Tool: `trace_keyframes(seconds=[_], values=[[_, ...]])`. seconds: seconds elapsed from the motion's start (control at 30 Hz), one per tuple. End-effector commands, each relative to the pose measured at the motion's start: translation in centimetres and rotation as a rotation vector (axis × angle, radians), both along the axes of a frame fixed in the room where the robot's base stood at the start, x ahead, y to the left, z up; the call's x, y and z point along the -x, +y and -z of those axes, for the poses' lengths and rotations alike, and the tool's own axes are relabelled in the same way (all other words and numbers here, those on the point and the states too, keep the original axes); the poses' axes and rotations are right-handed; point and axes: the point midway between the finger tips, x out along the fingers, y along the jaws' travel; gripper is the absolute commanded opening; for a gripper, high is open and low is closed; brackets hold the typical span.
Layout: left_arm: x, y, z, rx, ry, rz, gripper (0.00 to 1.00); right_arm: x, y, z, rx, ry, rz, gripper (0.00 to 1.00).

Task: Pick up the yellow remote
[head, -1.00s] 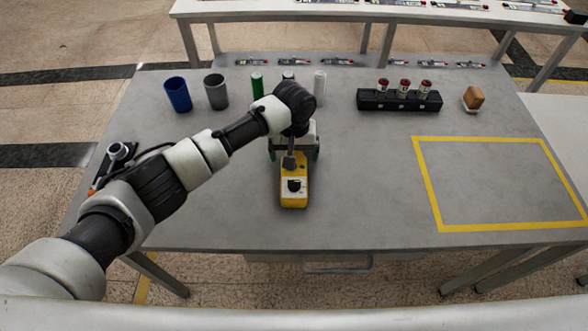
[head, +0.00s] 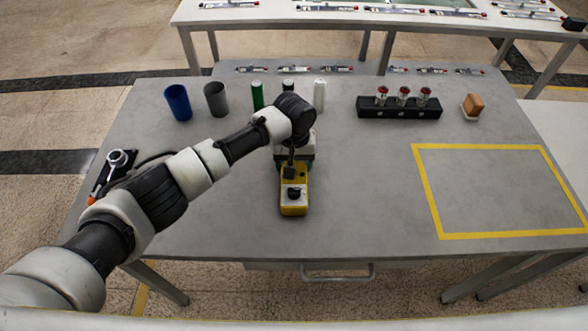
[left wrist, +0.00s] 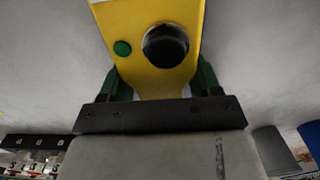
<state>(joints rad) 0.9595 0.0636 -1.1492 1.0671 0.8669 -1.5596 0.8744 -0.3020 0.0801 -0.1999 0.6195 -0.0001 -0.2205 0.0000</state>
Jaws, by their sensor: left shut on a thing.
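The yellow remote (head: 294,207) has a black knob and a pale patch near its front end. It is at the middle front of the grey table in the head view. My left gripper (head: 294,163) is over its far end, with green fingers pressed on its two sides. In the left wrist view the remote (left wrist: 138,52) fills the space between the green fingers of the gripper (left wrist: 160,82), and a green button and black knob show. Whether it is clear of the table I cannot tell. My right gripper is not in view.
A blue cup (head: 178,102), a grey cup (head: 216,99), a green cylinder (head: 257,95) and a white cylinder (head: 319,95) stand behind. A black rack (head: 399,107) and a brown block (head: 473,105) are at back right. The yellow-taped square (head: 430,205) is empty.

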Motion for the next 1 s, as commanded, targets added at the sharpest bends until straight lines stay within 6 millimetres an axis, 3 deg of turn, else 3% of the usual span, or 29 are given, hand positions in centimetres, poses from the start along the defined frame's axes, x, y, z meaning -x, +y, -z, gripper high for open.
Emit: trace_keyframes(seconds=[0.17,0.37,0.7,1.0], values=[[-0.1,0.0,-1.1,0.003,-0.002,0.0,0.26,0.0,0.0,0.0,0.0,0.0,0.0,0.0],[0.0,-0.2,-4.5,0.004,-0.005,0.001,0.26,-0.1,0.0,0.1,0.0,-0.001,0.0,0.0],[4.1,-7.0,-8.8,0.005,-0.002,0.005,0.26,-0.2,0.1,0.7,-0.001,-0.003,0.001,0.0],[5.8,-9.8,-10.9,0.002,-0.001,0.001,0.26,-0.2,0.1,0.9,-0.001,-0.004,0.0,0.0]])
